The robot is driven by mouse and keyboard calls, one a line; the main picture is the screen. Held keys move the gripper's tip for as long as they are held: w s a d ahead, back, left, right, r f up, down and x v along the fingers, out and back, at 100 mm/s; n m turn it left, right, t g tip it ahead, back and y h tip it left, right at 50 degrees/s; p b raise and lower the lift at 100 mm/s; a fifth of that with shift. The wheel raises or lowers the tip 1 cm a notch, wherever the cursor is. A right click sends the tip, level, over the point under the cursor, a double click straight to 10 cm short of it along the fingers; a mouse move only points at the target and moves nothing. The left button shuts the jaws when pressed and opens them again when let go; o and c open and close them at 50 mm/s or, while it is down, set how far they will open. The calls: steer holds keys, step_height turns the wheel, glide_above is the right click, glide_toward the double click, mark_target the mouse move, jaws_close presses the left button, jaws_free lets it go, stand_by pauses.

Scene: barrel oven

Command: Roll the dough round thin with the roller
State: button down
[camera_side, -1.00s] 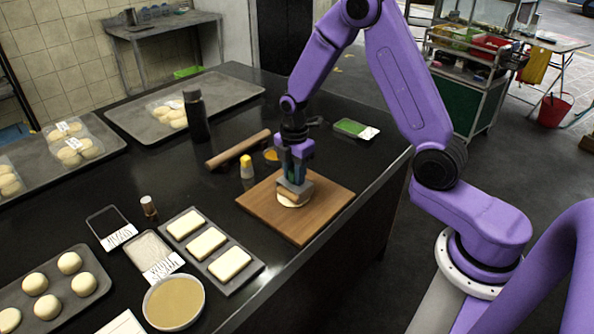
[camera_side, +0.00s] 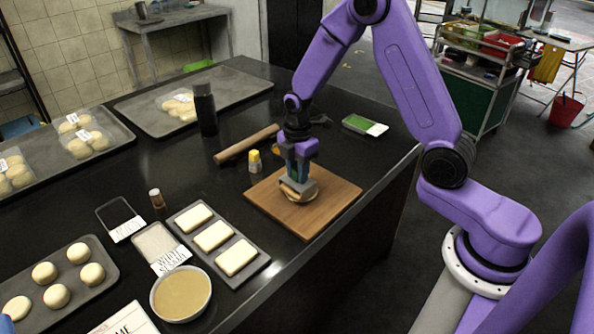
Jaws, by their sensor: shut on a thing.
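My gripper (camera_side: 299,168) points down over the wooden board (camera_side: 337,199) and is shut on the roller (camera_side: 298,188), a grey holder with a wooden cylinder under it. The roller is low over the middle of the board, at the dough round (camera_side: 300,200). Only a thin edge of the dough shows below the roller; the rest is hidden. I cannot tell how thin the dough is or whether the roller presses on it.
A wooden rolling pin (camera_side: 247,143), a yellow-capped shaker (camera_side: 255,161) and a dark bottle (camera_side: 205,110) stand or lie behind and left of the board. A tray of pale slabs (camera_side: 248,271) is at left front. The counter's edge runs close to the board.

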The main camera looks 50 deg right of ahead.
steer(key=shift+s+d, duration=0.1)
steer(key=shift+d, duration=0.7)
steer(key=shift+d, duration=0.15)
steer(key=shift+d+r, duration=0.15)
steer(key=shift+d, duration=0.7)
step_height(320, 180, up, 7)
stand_by(0.5)
